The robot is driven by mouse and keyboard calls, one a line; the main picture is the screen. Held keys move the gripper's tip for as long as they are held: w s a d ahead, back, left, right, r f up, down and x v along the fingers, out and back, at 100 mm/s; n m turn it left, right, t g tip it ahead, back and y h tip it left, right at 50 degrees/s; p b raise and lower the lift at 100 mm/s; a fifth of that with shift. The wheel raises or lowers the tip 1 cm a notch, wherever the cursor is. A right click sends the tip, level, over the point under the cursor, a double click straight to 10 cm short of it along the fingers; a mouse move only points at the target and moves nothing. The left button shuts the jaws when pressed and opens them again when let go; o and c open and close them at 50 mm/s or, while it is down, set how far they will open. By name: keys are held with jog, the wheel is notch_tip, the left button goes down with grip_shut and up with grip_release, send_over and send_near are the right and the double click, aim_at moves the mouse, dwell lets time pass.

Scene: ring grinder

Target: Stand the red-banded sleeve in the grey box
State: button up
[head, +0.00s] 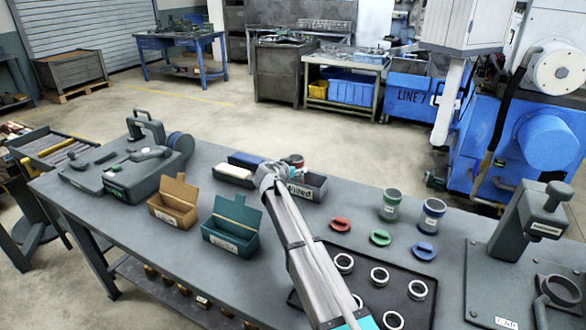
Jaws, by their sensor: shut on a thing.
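The red-banded sleeve (298,162) shows only in part, as a small red and pale patch just beyond my gripper at the grey box. The grey box (316,188), with a label reading "Filled", stands at the far middle of the bench. My gripper (284,172) is at the box's left side, shut on the sleeve. The arm hides its fingers, much of the sleeve and the left part of the box. I cannot tell whether the sleeve touches the box floor.
A green-banded sleeve (390,205) and a blue-banded sleeve (431,216) stand right of the box. Red, green and blue lids (381,237) lie before them. A black tray (405,277) holds several rings. Tan (174,202) and teal (232,227) open boxes stand left. A press (525,235) stands far right.

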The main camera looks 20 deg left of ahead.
jog(key=shift+f+b, duration=0.5)
jog(key=shift+f, duration=0.05)
jog(key=o, duration=0.9)
jog(key=shift+r, duration=0.15)
jog(key=shift+r+p, duration=0.6)
jog(key=shift+p, duration=0.15)
jog(key=p+v, duration=0.4)
jog(key=v, duration=0.8)
jog(key=shift+f, duration=0.1)
